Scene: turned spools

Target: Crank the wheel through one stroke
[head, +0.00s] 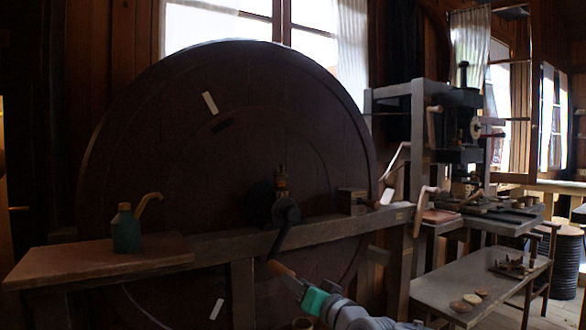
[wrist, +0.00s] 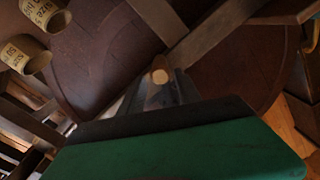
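The large dark wooden wheel (head: 150,150) stands upright behind a wooden beam, with a pale mark near its top and another low down. Its dark crank arm (head: 284,230) slants down from the hub to a wooden handle (head: 278,267). My gripper (head: 295,284) is at this handle, with its fingers around it and apparently closed on it. In the wrist view the round end of the handle (wrist: 160,76) shows between the dark fingers (wrist: 163,92), with the wheel (wrist: 210,65) behind. The finger contact itself is partly hidden.
A green oil can (head: 126,231) stands on a wooden shelf (head: 90,262) at left. The beam (head: 325,231) crosses before the wheel. A machine (head: 455,140) and a low table (head: 480,282) stand at right. Two labelled pale cylinders (wrist: 26,54) show at the wrist view's upper left.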

